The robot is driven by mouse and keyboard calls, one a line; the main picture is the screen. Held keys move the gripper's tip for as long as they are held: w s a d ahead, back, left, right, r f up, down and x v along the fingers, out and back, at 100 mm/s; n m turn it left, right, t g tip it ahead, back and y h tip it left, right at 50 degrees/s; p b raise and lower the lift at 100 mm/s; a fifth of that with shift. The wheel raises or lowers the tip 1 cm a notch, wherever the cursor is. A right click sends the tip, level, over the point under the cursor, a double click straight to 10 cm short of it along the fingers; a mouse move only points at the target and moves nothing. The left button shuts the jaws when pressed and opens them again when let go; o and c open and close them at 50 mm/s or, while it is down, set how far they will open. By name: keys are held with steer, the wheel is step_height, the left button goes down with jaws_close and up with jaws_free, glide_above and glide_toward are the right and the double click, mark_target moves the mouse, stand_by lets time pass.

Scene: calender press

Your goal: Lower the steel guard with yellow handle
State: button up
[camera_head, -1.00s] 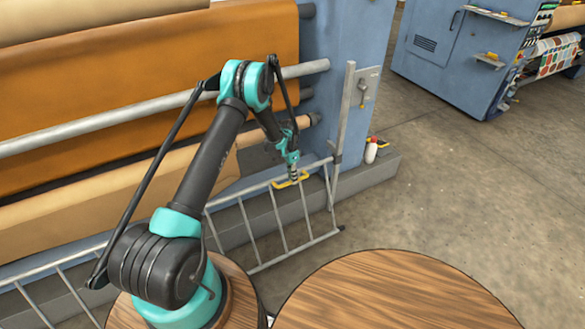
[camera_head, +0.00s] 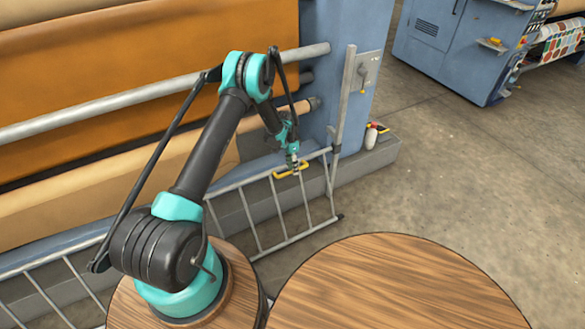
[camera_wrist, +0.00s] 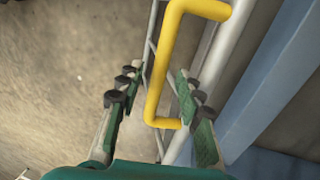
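The steel guard (camera_head: 247,221) is a grey tubular frame with bars, standing low in front of the machine's rollers. Its yellow handle (camera_head: 281,175) sits on the top rail near the right end. In the wrist view the yellow handle (camera_wrist: 160,62) is a U-shaped bar beside the guard's grey rail (camera_wrist: 222,50). My gripper (camera_head: 295,167) is at the handle. In the wrist view my gripper (camera_wrist: 160,78) is open, with one finger on each side of the handle's long bar. A gap shows on both sides; I see no clear contact.
A grey post (camera_head: 343,100) stands at the guard's right end, by the blue machine frame (camera_head: 318,20). A small red and white object (camera_head: 371,136) is on the grey plinth. A round wooden top (camera_head: 400,285) fills the front.

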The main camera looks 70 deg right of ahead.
steer(key=shift+r, duration=0.1)
steer(key=v, duration=1.2)
steer(key=shift+a, duration=0.1)
